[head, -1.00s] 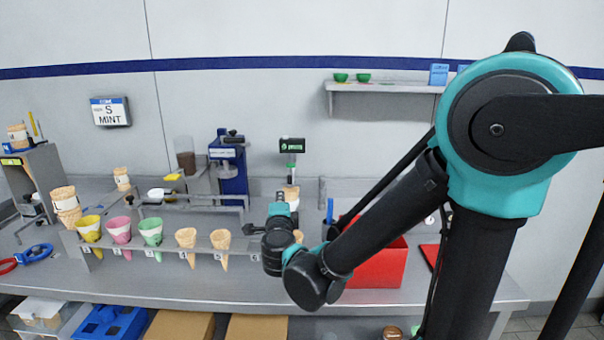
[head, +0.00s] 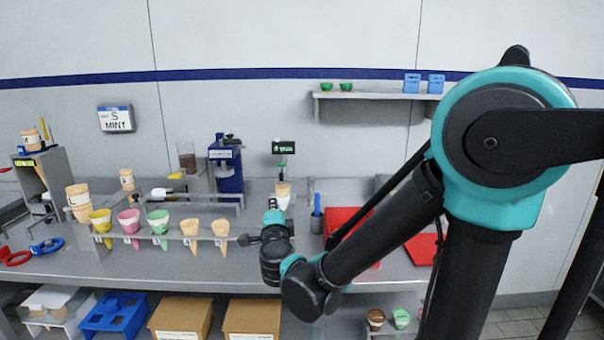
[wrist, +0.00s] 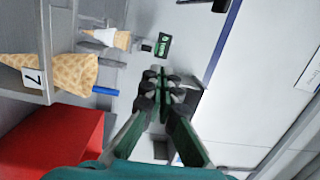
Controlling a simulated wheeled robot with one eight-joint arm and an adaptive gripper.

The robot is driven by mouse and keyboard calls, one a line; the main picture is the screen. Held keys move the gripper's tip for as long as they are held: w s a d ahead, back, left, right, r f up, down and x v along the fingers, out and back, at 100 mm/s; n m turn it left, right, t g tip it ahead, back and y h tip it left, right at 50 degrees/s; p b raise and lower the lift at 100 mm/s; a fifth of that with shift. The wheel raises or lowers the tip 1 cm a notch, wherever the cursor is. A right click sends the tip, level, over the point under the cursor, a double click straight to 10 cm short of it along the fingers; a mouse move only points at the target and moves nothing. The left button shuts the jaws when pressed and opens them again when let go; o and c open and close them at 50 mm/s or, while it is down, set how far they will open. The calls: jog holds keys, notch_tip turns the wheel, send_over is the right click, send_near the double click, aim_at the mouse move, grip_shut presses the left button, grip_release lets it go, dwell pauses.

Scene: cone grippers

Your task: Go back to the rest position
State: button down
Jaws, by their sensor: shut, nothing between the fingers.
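My gripper (wrist: 163,95) is shut and empty in the wrist view, its dark fingertips together above the counter and pointing toward the back wall. The rack holds a yellow, a pink and a green wrapped cone and plain cones (head: 220,232). In the wrist view a plain cone (wrist: 75,72) sits in a slot marked 7, left of my gripper and apart from it.
A red bin (wrist: 70,145) stands lower left in the wrist view. A scale with a green display (head: 284,147) stands behind the rack with a cone by it. A wall shelf (head: 375,95) holds green bowls and blue boxes. Cardboard boxes (head: 180,318) are below the counter.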

jog(key=s+d+f+n+g+h, duration=0.1)
jog(key=s+d+f+n+g, duration=0.6)
jog(key=d+f, duration=0.5)
jog(key=s+d+f+n+g+h, duration=0.1)
jog(key=s+d+f+n+g, duration=0.6)
jog(key=s+d+f, duration=0.5)
jog(key=d+n, duration=0.2)
jog(key=d, duration=0.1)
jog(key=shift+d+h, duration=0.2)
jog(key=shift+h, duration=0.1)
